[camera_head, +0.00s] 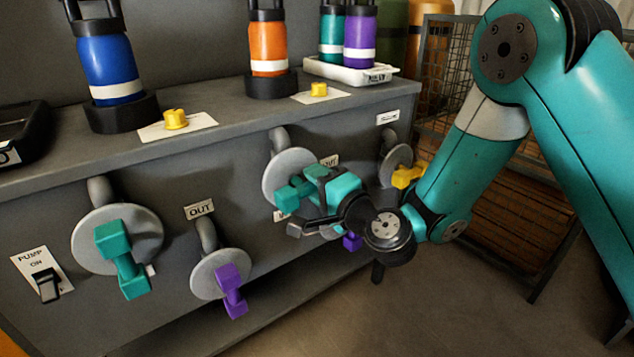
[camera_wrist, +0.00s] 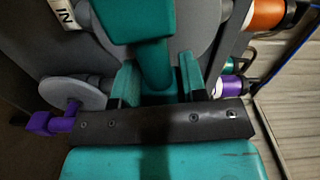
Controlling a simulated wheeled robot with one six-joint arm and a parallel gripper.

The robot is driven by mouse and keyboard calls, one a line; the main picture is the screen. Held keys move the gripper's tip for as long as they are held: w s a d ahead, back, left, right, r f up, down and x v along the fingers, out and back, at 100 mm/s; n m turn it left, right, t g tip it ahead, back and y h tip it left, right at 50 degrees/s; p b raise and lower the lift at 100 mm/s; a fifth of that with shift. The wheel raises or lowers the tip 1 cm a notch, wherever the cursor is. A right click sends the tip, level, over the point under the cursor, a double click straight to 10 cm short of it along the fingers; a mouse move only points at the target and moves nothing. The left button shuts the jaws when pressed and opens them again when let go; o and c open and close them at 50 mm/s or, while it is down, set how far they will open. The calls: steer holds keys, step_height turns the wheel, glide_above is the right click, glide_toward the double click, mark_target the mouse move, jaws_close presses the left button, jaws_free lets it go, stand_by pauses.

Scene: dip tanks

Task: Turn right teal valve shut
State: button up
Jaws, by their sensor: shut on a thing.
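The right teal valve has a round grey plate (camera_head: 283,163) on the tank front, with a teal handle (camera_head: 288,196) in front of it. My gripper (camera_head: 310,190) is at this handle and partly hides it. In the wrist view the handle (camera_wrist: 140,20) runs down between the two fingers of my gripper (camera_wrist: 157,80), which is shut on it. The grey plate (camera_wrist: 205,25) shows behind. The handle's far end is hidden by my gripper, so its exact angle cannot be told.
A left teal valve (camera_head: 122,260), a purple valve (camera_head: 231,290) and a pump switch (camera_head: 45,285) are to the left. Another purple handle (camera_head: 352,242) is close below my gripper. A yellow handle (camera_head: 407,176) is to the right. Bottles stand on the ledge above.

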steer(key=shift+f+m, duration=0.2)
steer(key=shift+m, duration=0.6)
steer(key=o, duration=0.6)
steer(key=shift+o, duration=0.2)
